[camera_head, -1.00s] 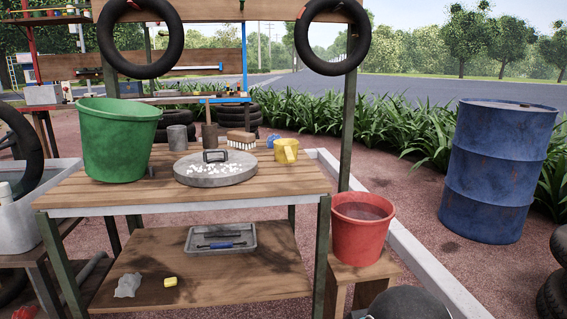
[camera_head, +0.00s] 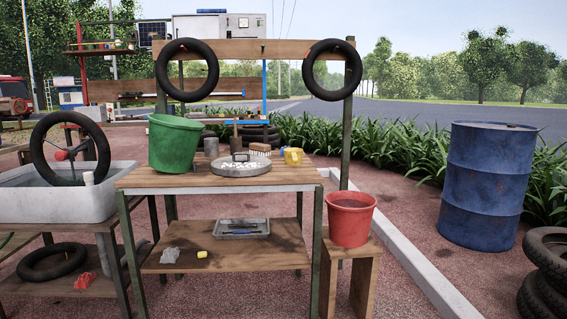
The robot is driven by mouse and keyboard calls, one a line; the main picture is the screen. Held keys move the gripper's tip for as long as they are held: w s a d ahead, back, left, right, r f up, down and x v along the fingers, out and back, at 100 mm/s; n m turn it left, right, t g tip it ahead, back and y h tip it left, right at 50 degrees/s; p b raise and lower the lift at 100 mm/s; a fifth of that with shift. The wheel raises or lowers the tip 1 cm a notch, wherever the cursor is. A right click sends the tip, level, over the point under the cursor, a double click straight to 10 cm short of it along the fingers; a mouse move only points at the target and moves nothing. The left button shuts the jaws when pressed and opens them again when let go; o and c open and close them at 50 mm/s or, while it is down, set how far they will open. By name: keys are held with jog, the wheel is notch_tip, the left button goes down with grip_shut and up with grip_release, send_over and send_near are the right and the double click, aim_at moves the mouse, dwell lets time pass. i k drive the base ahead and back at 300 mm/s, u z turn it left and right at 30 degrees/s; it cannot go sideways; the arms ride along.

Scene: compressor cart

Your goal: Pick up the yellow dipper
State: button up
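The yellow dipper (camera_head: 293,155) is a small yellow cup standing on the right part of the wooden workbench top (camera_head: 205,183). My gripper is not in view.
A red bucket (camera_head: 350,222) sits on a stool (camera_head: 362,277) at right. A grey basin (camera_head: 30,202) stands left. A blue barrel (camera_head: 487,185) and stacked tyres (camera_head: 545,275) are right. Red ground in front is clear.

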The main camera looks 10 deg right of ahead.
aim_at(293, 157)
jog(key=u, duration=0.7)
jog(key=i, duration=1.5)
jog(key=z, duration=0.2)
